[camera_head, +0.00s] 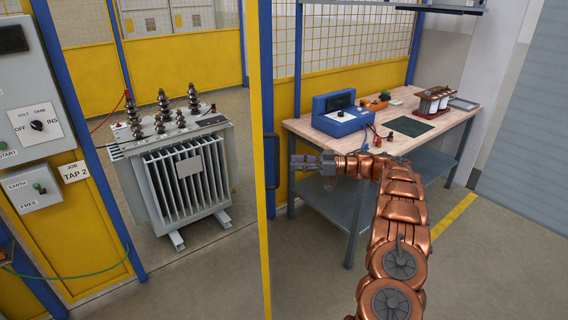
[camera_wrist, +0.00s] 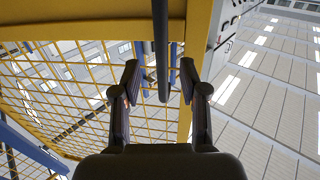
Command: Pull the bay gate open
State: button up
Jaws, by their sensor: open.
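The bay gate (camera_head: 258,200) shows in the head view as a tall, narrow yellow strip, seen nearly edge-on. A dark upright handle (camera_head: 272,160) stands on its right side. My gripper (camera_head: 296,162) points left at the handle, with a small gap between fingertips and handle. In the wrist view the gripper (camera_wrist: 160,75) is open and empty. The handle bar (camera_wrist: 160,45) runs down between the two fingers in the picture, not gripped. A yellow gate frame (camera_wrist: 200,50) lies just right of it. How far the bar sits between the fingers in depth is unclear.
A grey transformer (camera_head: 185,175) stands inside the bay, left of the gate. A control panel (camera_head: 35,115) is at far left. A workbench (camera_head: 455,135) with a blue instrument (camera_head: 340,115) stands behind my arm. Floor right of the bench is clear.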

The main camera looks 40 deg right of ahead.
jog(key=shift+v, duration=2.75)
